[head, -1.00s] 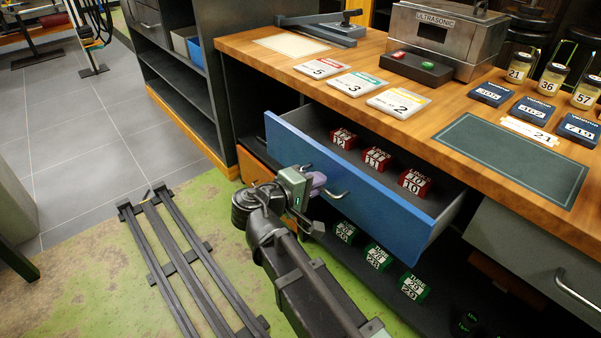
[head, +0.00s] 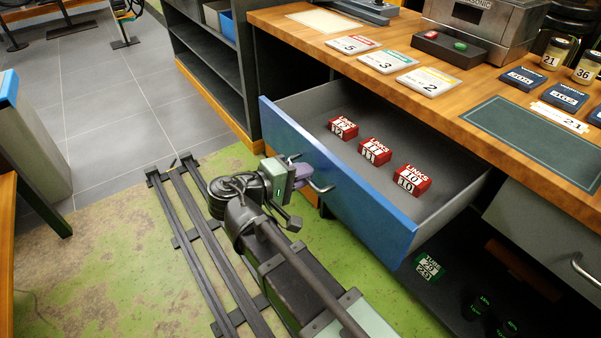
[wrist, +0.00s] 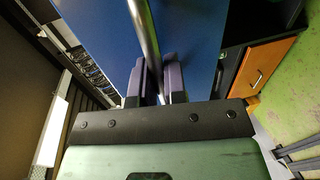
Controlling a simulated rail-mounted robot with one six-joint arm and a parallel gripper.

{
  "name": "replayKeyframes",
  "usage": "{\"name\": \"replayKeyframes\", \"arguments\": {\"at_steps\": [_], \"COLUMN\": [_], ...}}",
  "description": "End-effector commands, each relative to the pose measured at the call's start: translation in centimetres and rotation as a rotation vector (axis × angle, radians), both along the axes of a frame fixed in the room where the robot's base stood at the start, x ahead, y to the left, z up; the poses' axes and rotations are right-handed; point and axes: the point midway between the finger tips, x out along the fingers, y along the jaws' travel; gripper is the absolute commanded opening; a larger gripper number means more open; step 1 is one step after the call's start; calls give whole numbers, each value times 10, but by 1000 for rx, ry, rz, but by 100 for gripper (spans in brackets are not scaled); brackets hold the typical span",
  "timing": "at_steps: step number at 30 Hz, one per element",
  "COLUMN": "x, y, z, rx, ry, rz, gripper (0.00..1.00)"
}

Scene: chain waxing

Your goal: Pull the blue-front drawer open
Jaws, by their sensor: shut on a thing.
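The blue-front drawer (head: 345,190) stands well out from under the wooden bench. Its grey inside shows, with three red boxes marked LINKS (head: 375,151) in a row on its floor. Its metal bar handle (head: 322,187) is on the outer face, and the handle bar also shows in the wrist view (wrist: 146,40). My gripper (head: 300,170) is at the handle, in front of the blue face. In the wrist view its two purple fingers (wrist: 160,84) stand on either side of the handle bar, shut on it.
A grey drawer (head: 550,235) is closed at the right. An orange-front drawer (wrist: 265,68) is low beside the blue one. A green box (head: 430,267) sits on the shelf below. Floor rails (head: 205,245) run at the left. The bench top holds cards, jars and a steel ultrasonic box.

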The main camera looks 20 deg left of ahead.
Motion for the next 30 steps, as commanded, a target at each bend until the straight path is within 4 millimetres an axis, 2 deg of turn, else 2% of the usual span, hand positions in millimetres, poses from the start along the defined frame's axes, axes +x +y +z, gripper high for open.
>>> {"name": "replayKeyframes", "arguments": {"at_steps": [2,3,7,17,20,27,30], "x": [0,0,0,-4,-18,-69,-84], "y": [0,0,0,3,12,41,49], "z": [0,0,0,2,7,20,22], "rx": [0,0,0,0,0,0,-1], "ry": [0,0,0,0,0,0,0], "rz": [-1,-1,-1,0,3,2,1], "gripper": [0,17,36,36,36,36,36]}}
